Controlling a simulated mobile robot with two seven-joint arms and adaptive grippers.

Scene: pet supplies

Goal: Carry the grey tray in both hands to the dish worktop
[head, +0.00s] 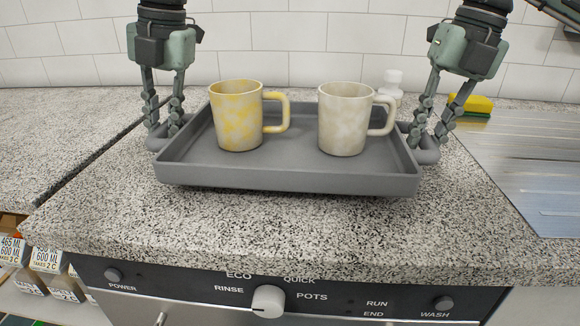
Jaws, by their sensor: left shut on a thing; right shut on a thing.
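The grey tray (290,179) is level, at or just above the speckled worktop (300,222); I cannot tell whether it touches. A yellow-blotched mug (237,118) stands upright on its left half. A cream mug (343,120) stands upright on its right half. Both handles point right. My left gripper (163,135) points down and is shut on the tray's left handle. My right gripper (428,137) points down and is shut on the tray's right handle (429,156). The fingers partly hide both handles.
A yellow sponge (474,104) and a metal draining surface (530,165) are at the right. A small white bottle (391,83) stands behind the tray. A dishwasher panel with a knob (268,301) is below the front edge. Boxes (45,262) sit at lower left. A tiled wall closes the back.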

